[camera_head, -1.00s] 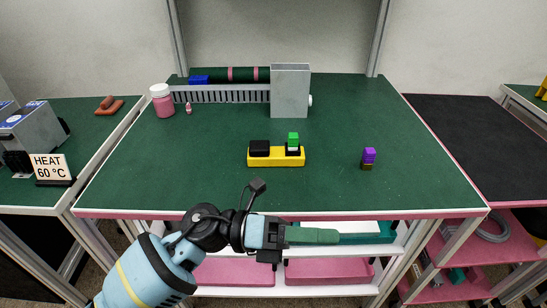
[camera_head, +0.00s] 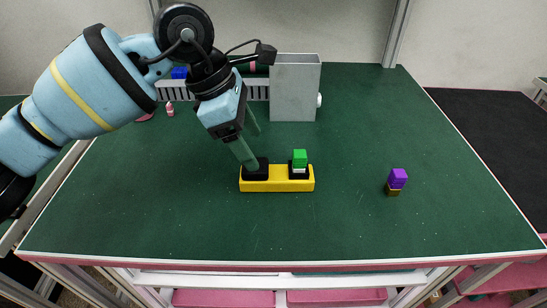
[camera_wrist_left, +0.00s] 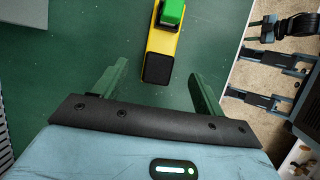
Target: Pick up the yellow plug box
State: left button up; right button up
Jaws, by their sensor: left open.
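The yellow plug box (camera_head: 277,186) lies on the green table near its middle. It has a black socket (camera_head: 256,169) at its left end and a green-topped plug (camera_head: 299,158) in a black socket at its right end. My left gripper (camera_head: 255,150) is open and empty, close above the box's left end. In the left wrist view, the yellow plug box (camera_wrist_left: 162,42) lies beyond and between the two spread green fingers (camera_wrist_left: 158,72), its black end facing me. The fingers do not visibly touch it. My right gripper is not in view.
A small purple block piece (camera_head: 397,179) stands to the right on the table. A grey metal box (camera_head: 294,87) stands behind the plug box, with a slotted grey duct to its left. A small pink bottle (camera_head: 169,109) is at the back left. The table's front is clear.

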aim_at(266, 164)
pick_arm(q)
jog(key=shift+s+d+f, duration=0.1)
jog(key=shift+s+f, duration=0.05)
jog(key=shift+f, duration=0.05)
jog(key=shift+s+d+f, duration=0.1)
jog(key=shift+d+f, duration=0.05)
jog(key=shift+f, duration=0.2)
jog(key=shift+d+f, duration=0.25)
jog(key=shift+f, duration=0.45)
jog(key=shift+d+f, duration=0.2)
jog(key=shift+f, duration=0.1)
jog(key=x, duration=0.4)
jog(key=shift+w+d+f, duration=0.1)
jog(key=shift+w+f, duration=0.05)
jog(key=shift+w, duration=0.05)
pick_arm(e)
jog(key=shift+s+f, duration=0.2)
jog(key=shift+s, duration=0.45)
pick_arm(q)
jog(key=shift+c, duration=0.3)
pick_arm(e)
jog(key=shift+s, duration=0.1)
